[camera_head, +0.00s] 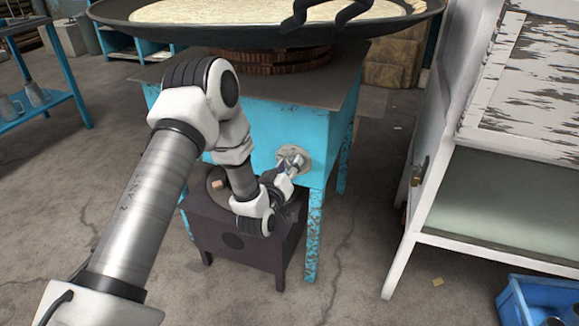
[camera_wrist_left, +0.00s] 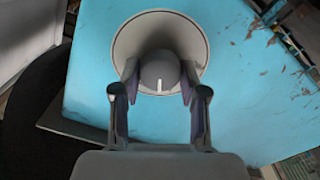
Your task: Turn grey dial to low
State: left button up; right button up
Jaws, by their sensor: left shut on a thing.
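The grey dial (camera_wrist_left: 160,72) is on the front of the blue stove stand (camera_head: 262,140), on a pale round plate (camera_wrist_left: 125,55). A white mark on the dial points straight down in the left wrist view. My left gripper (camera_wrist_left: 158,90) is shut on the dial, with one finger on each side of it. In the head view my left gripper (camera_head: 290,165) reaches the plate on the stand's front, and the dial is mostly hidden behind it. My right gripper is not in view. No dial lettering can be read.
A wide dark pan (camera_head: 200,32) with pale liquid sits on top of the stand. A low dark table (camera_head: 235,242) stands below the dial. A white cabinet (camera_head: 455,140) is at the right, with a blue crate (camera_head: 515,300) on the floor.

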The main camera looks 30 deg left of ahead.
pick_arm(q)
jog(key=shift+f+n, duration=0.1)
jog(key=shift+n, duration=0.9)
jog(key=o, duration=1.1)
jog(key=shift+o, duration=0.2)
jog(key=v, duration=1.2)
jog(key=shift+s+f, duration=0.1)
